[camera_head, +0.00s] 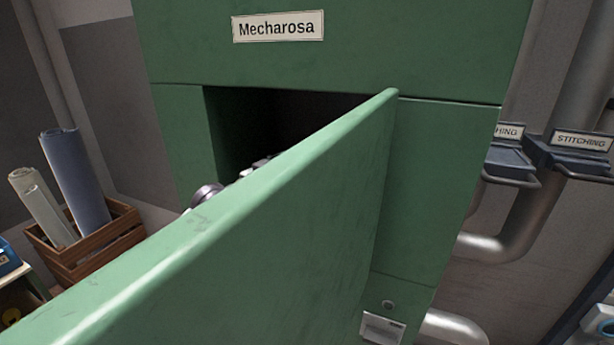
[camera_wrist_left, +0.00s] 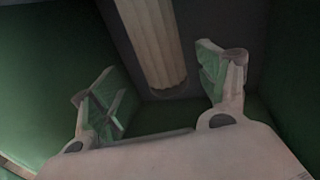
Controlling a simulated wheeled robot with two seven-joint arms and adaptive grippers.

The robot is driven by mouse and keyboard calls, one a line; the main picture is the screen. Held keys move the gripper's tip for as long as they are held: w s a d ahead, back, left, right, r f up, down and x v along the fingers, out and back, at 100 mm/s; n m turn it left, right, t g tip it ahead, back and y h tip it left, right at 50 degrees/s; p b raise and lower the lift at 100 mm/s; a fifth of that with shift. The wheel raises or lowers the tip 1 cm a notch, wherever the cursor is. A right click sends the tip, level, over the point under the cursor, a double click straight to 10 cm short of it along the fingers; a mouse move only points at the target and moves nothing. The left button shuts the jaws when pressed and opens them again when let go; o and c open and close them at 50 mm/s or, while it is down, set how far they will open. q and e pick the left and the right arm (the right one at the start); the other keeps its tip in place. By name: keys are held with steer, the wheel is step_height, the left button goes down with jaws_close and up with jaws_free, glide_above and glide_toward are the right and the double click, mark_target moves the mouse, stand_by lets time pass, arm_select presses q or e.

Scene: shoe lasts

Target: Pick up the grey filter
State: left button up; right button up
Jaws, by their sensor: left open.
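The grey filter (camera_wrist_left: 152,40) shows in the left wrist view as a pale, ribbed cylinder inside the dark cabinet opening. Its rounded end lies ahead of and between my left gripper's fingers. My left gripper (camera_wrist_left: 160,90) is open, its two fingers spread apart with green pads, and nothing is between the pads that I can see. In the head view the open green door hides the filter and most of my left arm; only a small part of the arm (camera_head: 207,194) shows at the opening. My right gripper is in neither view.
The green Mecharosa cabinet (camera_head: 450,180) has a dark opening (camera_head: 290,118). Its open green door (camera_head: 290,240) stands out toward me, across the middle. A wooden crate (camera_head: 85,262) with rolls stands at the left. Pipes and stitching-labelled blue trays (camera_head: 570,155) are at the right.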

arm_select(q)
steer(key=shift+w, duration=0.1)
steer(key=p+x, duration=0.2)
steer(key=x, duration=0.3)
steer(key=shift+a, duration=0.1)
stand_by(0.5)
steer(key=c, duration=1.3)
steer(key=shift+r, duration=0.15)
